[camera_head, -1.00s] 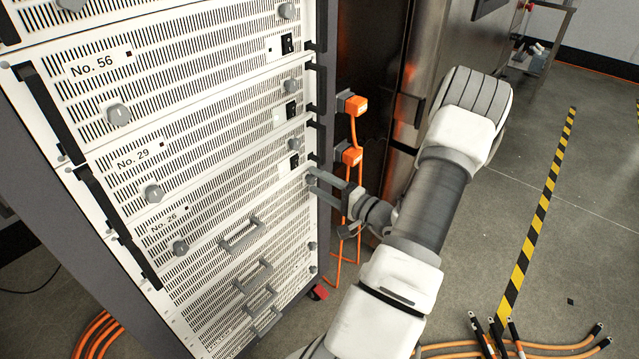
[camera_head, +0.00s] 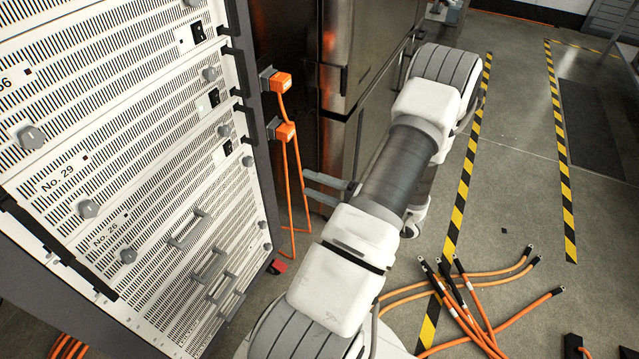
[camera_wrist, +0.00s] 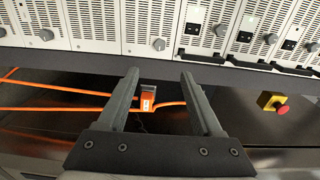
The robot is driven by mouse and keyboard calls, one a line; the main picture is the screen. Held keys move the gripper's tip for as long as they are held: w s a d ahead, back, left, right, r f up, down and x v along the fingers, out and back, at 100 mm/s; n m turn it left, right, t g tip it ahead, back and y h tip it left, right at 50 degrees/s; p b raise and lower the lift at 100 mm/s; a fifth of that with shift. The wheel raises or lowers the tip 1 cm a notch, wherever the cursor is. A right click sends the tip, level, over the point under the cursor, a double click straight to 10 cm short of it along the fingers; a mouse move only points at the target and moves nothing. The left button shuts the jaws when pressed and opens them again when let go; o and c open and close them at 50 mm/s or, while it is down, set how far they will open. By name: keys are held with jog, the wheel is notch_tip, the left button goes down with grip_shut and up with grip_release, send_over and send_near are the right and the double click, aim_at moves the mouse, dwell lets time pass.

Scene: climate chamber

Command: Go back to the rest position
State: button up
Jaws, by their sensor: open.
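My gripper (camera_wrist: 160,98) is open in the wrist view, its two grey fingers apart with nothing held between them. In the head view the gripper (camera_head: 328,187) shows only partly behind my arm, with its fingers reaching left, in front of the dark metal cabinet and to the right of the rack. An orange plug (camera_wrist: 146,98) shows beyond the gap between the fingers in the wrist view. I cannot tell how far off it is.
The white rack (camera_head: 135,135) with knobs and switches stands at left. Orange connectors (camera_head: 284,131) with hanging cables are beside it. A metal chamber (camera_head: 375,50) stands behind. Orange cables (camera_head: 470,310) lie on the floor at lower right. A red emergency button (camera_wrist: 283,109) shows in the wrist view.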

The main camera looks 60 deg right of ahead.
jog(key=shift+s, duration=0.7)
